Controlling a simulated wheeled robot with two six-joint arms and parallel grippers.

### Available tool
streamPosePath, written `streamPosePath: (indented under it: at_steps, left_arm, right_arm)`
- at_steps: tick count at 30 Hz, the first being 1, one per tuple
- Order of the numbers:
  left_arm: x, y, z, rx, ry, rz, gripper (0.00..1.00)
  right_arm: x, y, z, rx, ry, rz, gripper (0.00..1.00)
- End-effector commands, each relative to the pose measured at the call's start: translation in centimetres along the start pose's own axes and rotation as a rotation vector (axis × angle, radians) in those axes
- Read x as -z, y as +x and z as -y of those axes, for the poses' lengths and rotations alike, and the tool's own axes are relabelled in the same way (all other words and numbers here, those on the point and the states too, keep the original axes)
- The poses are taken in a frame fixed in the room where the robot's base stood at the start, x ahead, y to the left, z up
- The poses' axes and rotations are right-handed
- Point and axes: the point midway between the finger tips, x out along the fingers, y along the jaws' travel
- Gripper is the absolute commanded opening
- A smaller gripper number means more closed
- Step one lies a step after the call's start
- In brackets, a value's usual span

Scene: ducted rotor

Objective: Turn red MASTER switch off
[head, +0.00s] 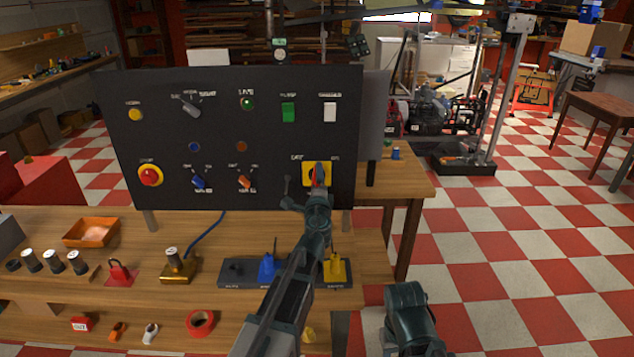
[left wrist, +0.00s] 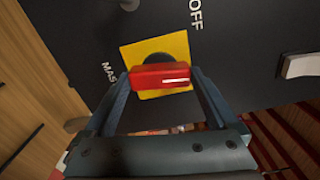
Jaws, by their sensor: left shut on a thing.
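The MASTER switch has a red handle (head: 319,173) on a yellow square plate (head: 306,165), low at the right of the black panel. In the left wrist view the red handle (left wrist: 160,76) lies across the yellow plate (left wrist: 148,50), between the two fingers. Lettering "OFF" (left wrist: 196,13) and part of "MASTER" show beside the plate. My left gripper (head: 318,188) is at the switch, shut on the handle; it also shows in the left wrist view (left wrist: 165,92). In the head view the handle stands about upright. Part of my right arm shows at the bottom; its gripper does not.
The black panel (head: 220,100) carries other knobs, buttons and rockers, including a red knob on yellow (head: 150,175). The wooden bench (head: 140,235) below holds an orange tray (head: 90,232), a blue part (head: 267,267) and a yellow part (head: 335,270). Open checkered floor lies to the right.

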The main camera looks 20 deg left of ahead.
Motion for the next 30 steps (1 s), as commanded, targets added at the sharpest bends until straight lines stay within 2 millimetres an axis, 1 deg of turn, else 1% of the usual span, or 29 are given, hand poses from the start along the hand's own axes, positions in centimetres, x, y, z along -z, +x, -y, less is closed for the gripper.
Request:
streamPosePath:
  at_steps: [18,24,30]
  left_arm:
    - [-0.03,-0.12,-0.06,0.000,-0.580,0.001,0.37]
    - [-0.03,-0.13,-0.07,-0.001,-0.736,0.001,0.37]
    - [-0.03,-0.14,-0.07,-0.001,-0.852,0.001,0.37]
  right_arm:
    - [0.00,0.04,0.00,0.000,0.000,0.000,0.50]
    - [0.00,0.05,0.00,0.000,0.000,0.000,0.50]
    - [0.00,0.05,0.00,0.000,0.000,0.000,0.50]
